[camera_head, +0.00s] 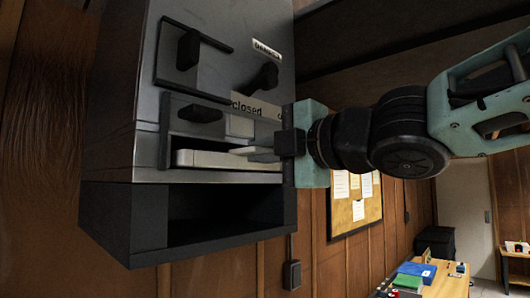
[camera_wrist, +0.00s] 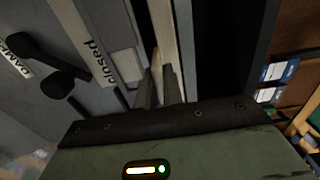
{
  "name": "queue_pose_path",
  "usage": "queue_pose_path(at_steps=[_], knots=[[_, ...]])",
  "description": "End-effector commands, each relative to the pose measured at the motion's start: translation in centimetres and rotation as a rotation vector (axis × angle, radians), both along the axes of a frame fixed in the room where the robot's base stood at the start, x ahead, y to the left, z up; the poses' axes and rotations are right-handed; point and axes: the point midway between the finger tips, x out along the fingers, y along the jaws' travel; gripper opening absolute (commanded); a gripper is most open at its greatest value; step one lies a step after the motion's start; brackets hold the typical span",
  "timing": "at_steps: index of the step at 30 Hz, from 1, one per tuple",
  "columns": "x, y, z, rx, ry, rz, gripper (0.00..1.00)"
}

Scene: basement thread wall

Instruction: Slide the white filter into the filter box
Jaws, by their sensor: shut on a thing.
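The white filter (camera_head: 215,159) is a long pale slab lying in the slot of the grey metal filter box (camera_head: 225,65). In the head view most of its length sits within the slot opening. My gripper (camera_head: 252,150) is shut on the filter near its right end, with the fingers at the slot's mouth. In the wrist view the filter (camera_wrist: 163,25) runs away from my gripper (camera_wrist: 160,88), between the grey panel and a dark gap. The filter's far edge and how deep it sits are hidden.
The box front carries black handles (camera_head: 262,78) and a "closed" label (camera_head: 252,108). A dark open compartment (camera_head: 225,215) lies below the slot. A corkboard (camera_head: 356,200) hangs on the wood-panelled wall, and a desk (camera_head: 440,280) stands at the lower right.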

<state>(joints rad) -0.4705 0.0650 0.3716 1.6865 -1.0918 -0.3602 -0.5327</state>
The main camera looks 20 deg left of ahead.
Motion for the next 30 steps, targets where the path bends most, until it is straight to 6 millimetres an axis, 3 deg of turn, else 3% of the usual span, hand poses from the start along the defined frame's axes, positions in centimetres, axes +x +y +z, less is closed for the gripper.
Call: queue_pose_path(at_steps=[30], knots=[[0.4, 1.3, -0.3, 0.000, 0.000, 0.000, 0.00]])
